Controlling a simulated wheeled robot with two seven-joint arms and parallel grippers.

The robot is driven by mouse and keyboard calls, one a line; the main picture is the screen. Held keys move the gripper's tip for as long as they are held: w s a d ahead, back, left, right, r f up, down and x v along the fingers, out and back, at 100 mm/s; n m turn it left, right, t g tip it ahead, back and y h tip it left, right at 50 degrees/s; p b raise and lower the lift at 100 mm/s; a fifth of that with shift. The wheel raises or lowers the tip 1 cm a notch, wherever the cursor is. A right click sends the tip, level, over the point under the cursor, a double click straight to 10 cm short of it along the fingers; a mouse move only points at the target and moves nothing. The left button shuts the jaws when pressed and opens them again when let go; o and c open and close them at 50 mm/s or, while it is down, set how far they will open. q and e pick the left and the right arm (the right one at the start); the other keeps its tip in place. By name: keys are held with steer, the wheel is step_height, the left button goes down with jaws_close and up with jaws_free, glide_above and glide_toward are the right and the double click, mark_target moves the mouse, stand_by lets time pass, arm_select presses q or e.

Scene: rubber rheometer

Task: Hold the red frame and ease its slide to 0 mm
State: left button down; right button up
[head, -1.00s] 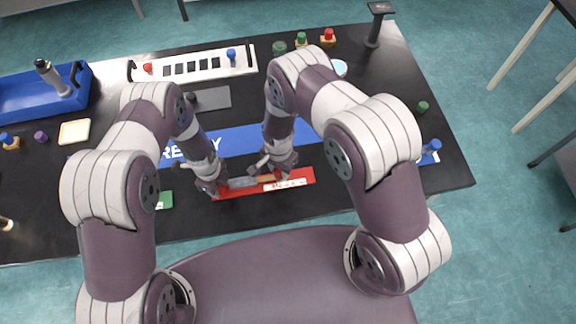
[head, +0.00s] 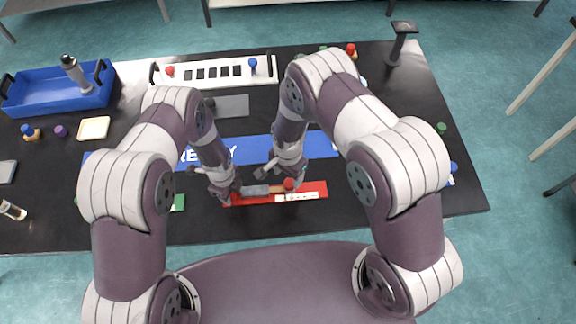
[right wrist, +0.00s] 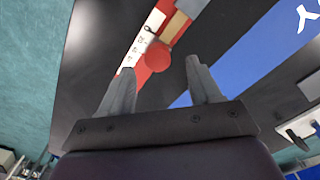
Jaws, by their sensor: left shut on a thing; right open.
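The red frame (head: 312,189) lies on the black table near its front edge. A white scale (head: 297,197) runs along its right part. A grey block and an orange-brown strip (head: 277,190) lie along its length. The slide's round red knob (head: 289,184) stands on the frame. My left gripper (head: 228,198) is shut on the left end of the red frame. The exact slide reading is too small to tell.
A blue strip (head: 250,150) with white lettering lies behind the frame. A white rack (head: 215,72) and a blue tray (head: 40,97) stand at the back. A small green piece (head: 179,202) lies left of my left gripper.

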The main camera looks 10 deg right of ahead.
mark_target(288, 182)
step_height(288, 182, up, 8)
stand_by(0.4)
arm_select(q)
steer(key=c, duration=0.6)
jaws_free()
